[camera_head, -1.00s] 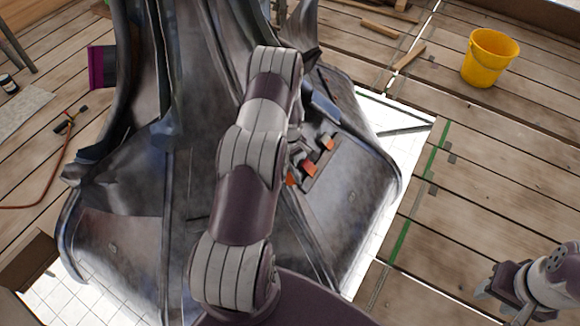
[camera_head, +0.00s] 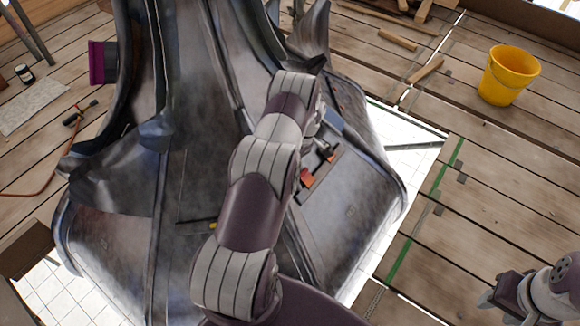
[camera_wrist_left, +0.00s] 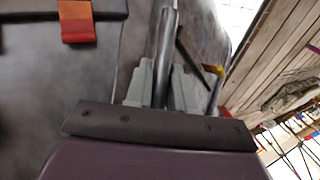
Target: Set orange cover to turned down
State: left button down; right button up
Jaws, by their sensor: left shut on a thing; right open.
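An orange cover (camera_head: 306,179) sits on a dark strip (camera_head: 318,176) on the sloping right face of the grey metal spire (camera_head: 350,215). A second small orange patch (camera_head: 330,157) shows farther up the strip, partly hidden. An orange-red cover (camera_wrist_left: 78,22) on a dark strip shows at upper left in the left wrist view, apart from the fingers. My left gripper (camera_wrist_left: 160,90) is shut on a grey metal rod (camera_wrist_left: 165,45). In the head view, my left arm mostly hides this gripper beside the strip. My right gripper (camera_head: 492,298) is open and empty at lower right.
A yellow bucket (camera_head: 508,75) stands on the plank floor at upper right, near loose wood offcuts (camera_head: 398,40). A small dark jar (camera_head: 24,73) and a reddish hose (camera_head: 70,165) lie left. A small yellow piece (camera_head: 212,226) shows on the spire's front.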

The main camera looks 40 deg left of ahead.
dwell(0.3)
pick_arm(q)
jog(key=c, duration=1.1)
grip_release()
jog(key=shift+o, duration=0.2)
jog(key=shift+r+p, duration=0.4)
jog(key=shift+r, duration=0.05)
notch_tip(320, 180, up, 4)
jog(key=p, duration=0.3)
jog(key=shift+f, duration=0.15)
jog(key=w+d+r+p, duration=0.2)
jog(key=d+r+p, duration=0.3)
jog(key=d, duration=0.6)
jog(key=shift+d+r, duration=0.25)
jog(key=shift+r, duration=0.45)
